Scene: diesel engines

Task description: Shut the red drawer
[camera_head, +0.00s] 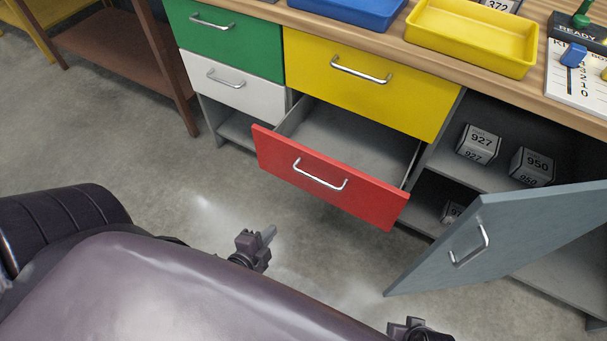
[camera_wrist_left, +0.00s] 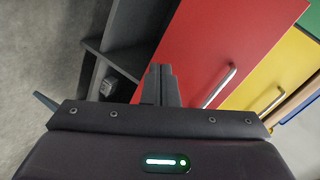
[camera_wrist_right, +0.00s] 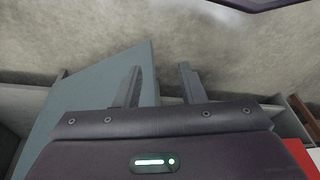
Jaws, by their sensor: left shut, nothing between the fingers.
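The red drawer (camera_head: 330,176) is pulled out below the yellow drawer, and its grey inside shows empty. Its silver bar handle (camera_head: 320,175) is on the front; the handle also shows in the left wrist view (camera_wrist_left: 218,87). My left gripper (camera_head: 268,235) is shut and empty, in front of and below the red front in the head view, apart from the handle. In the left wrist view its closed fingers (camera_wrist_left: 160,72) overlap the red front (camera_wrist_left: 222,40); contact cannot be told. My right gripper (camera_wrist_right: 160,76) is open and empty; only part of it shows at the head view's bottom edge.
A grey-blue cabinet door (camera_head: 490,240) stands open to the right of the red drawer. Yellow (camera_head: 368,97), green (camera_head: 230,45) and white (camera_head: 235,82) drawers are closed. Numbered boxes (camera_head: 478,143) sit on the open shelves. A yellow tray (camera_head: 470,45) stands on the worktop.

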